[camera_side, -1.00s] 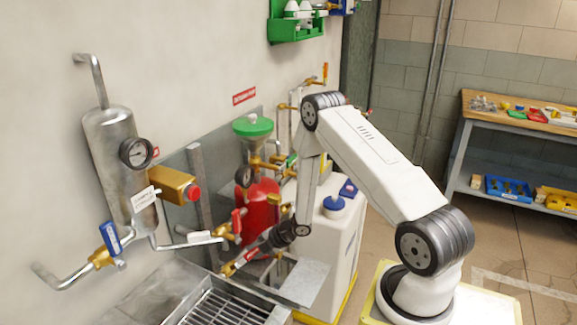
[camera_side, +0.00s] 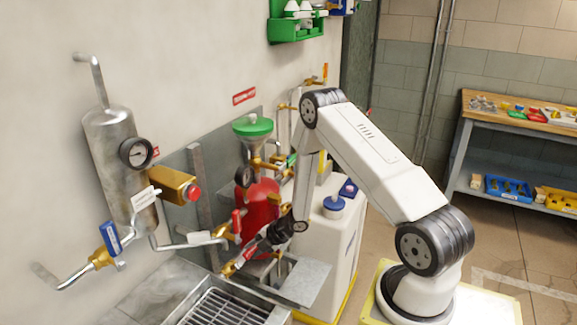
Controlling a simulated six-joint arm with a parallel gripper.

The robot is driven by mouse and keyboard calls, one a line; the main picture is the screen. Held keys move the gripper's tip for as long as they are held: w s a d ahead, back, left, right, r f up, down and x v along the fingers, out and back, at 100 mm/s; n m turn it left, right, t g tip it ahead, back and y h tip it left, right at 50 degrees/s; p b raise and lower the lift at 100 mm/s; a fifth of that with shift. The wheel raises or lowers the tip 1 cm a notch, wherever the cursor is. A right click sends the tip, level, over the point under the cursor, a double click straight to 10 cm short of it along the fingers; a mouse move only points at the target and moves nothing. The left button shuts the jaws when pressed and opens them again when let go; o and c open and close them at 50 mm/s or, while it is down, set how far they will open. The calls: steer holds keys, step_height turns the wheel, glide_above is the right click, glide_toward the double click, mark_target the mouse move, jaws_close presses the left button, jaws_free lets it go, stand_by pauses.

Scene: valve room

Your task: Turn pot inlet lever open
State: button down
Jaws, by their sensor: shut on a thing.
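The red pot (camera_side: 263,201) stands beside the wall above the sink. Brass valves with red levers sit at its left and lower front. One red lever (camera_side: 237,222) stands upright on the pipe left of the pot. A second red lever (camera_side: 249,251) is lower, on a brass valve (camera_side: 229,269) near the sink. My gripper (camera_side: 256,246) is black and reaches down from the right to this lower lever. It is shut on the lower red lever; the fingertips are small and partly hidden. I cannot read which lever is labelled pot inlet.
A steel sink with a grate (camera_side: 225,306) lies below. A blue-handled valve (camera_side: 110,238) and grey tank (camera_side: 117,165) are at left. A white cabinet (camera_side: 336,240) with a blue knob stands close behind my wrist.

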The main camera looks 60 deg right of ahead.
steer(key=shift+c, duration=2.1)
jaws_free()
steer(key=shift+s+r, duration=0.1)
steer(key=v, duration=0.7)
steer(key=shift+s+r, duration=0.15)
steer(key=shift+r, duration=0.1)
steer(key=shift+d, duration=0.1)
steer(key=a+r+m+g+h, duration=0.2)
steer(key=a+r+m+h, duration=0.25)
steer(key=r+m, duration=0.45)
steer(key=s+a+r+m+g, duration=0.2)
steer(key=s+a+r+m, duration=0.1)
steer(key=s+a+m, duration=0.2)
steer(key=s+a+r+m+g, duration=0.2)
steer(key=s+a+r+m, duration=0.1)
steer(key=s+a+m, duration=0.2)
steer(key=a+y, duration=0.1)
steer(key=a, duration=0.1)
steer(key=shift+s+a+r, duration=0.2)
steer(key=shift+a+r, duration=0.1)
steer(key=shift+a, duration=0.1)
